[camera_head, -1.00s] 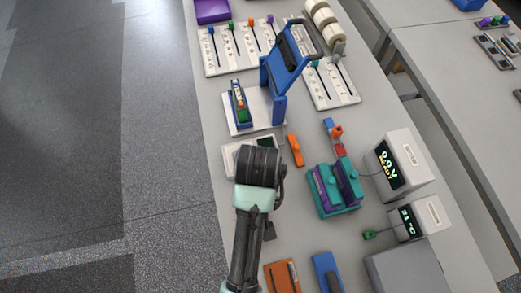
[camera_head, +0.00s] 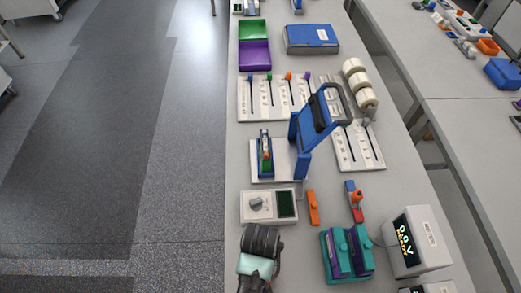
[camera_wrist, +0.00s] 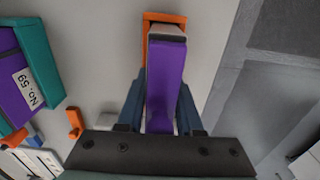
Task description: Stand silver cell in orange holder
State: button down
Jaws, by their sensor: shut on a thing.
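In the wrist view, my gripper (camera_wrist: 162,84) has its two dark blue fingers shut on a long purple piece (camera_wrist: 168,75). A silver-grey end (camera_wrist: 167,30) shows at the far tip of this piece; I cannot tell whether it belongs to it. The orange holder (camera_wrist: 158,17) shows behind that end, partly covered by it. I cannot tell whether they touch. No separate silver cell can be made out. In the head view my dark wrist (camera_head: 262,240) is at the bottom, and the fingers and holder are out of sight.
A teal stand with purple parts (camera_head: 347,255) is right of my wrist; it also shows in the wrist view (camera_wrist: 42,62). A blue lever press (camera_head: 310,135) stands farther back.

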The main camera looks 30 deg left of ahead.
jog(key=shift+s+f, duration=0.1)
jog(key=shift+f, duration=0.2)
jog(key=shift+f, duration=0.2)
jog(key=shift+s+d+f+b, duration=0.15)
jog(key=shift+s+f+b, duration=0.15)
jog(key=shift+f+b, duration=0.15)
jog(key=c, duration=0.6)
grip_release()
jog(key=shift+s+f, duration=0.1)
jog(key=shift+o, duration=0.2)
jog(key=r, duration=0.8)
jog(key=w+r, duration=0.1)
jog(key=r, duration=0.4)
jog(key=shift+w, duration=0.1)
jog(key=shift+r, duration=0.3)
